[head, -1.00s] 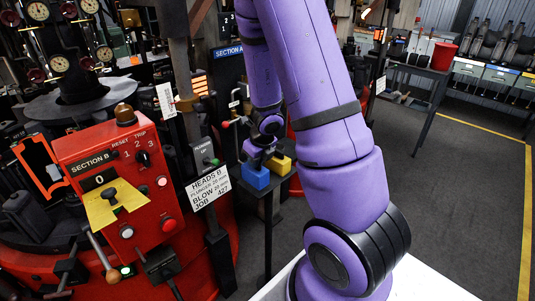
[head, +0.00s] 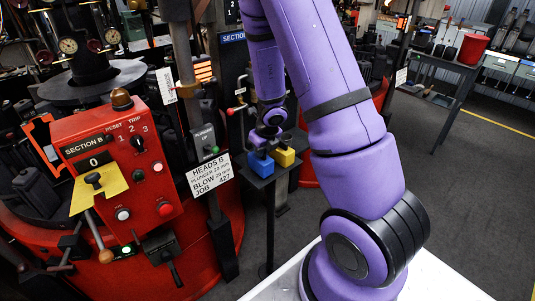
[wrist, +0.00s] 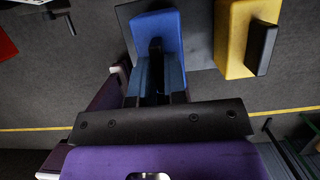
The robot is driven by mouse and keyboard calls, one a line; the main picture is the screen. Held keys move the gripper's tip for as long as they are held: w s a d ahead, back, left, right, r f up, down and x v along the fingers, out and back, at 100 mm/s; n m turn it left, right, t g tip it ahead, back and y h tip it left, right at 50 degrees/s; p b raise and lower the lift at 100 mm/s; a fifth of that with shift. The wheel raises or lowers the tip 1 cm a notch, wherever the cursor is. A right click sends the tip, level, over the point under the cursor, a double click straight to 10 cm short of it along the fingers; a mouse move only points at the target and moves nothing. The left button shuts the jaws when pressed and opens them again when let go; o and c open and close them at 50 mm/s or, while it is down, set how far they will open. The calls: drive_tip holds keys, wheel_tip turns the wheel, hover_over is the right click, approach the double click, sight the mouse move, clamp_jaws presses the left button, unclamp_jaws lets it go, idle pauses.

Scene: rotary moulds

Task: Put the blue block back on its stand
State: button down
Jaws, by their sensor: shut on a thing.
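My gripper (wrist: 157,78) is shut on the blue block (wrist: 160,25), with its dark fingers over the block's near side in the wrist view. In the head view the blue block (head: 261,164) is below my gripper (head: 264,143), at the front left of the small dark stand top (head: 264,182). The stand's grey plate (wrist: 200,48) shows beside the block in the wrist view. I cannot tell whether the block's underside touches the stand.
A yellow block (head: 285,157) with a dark handle is close to the right of the blue block, also in the wrist view (wrist: 234,40). A red Section B control box (head: 116,160) and a Heads B sign (head: 209,175) stand to the left. Open floor (head: 460,210) lies right.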

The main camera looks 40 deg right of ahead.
drive_tip(key=shift+f, duration=0.4)
drive_tip(key=shift+f, duration=0.1)
drive_tip(key=c, duration=1.2)
unclamp_jaws()
drive_tip(key=shift+o, duration=0.2)
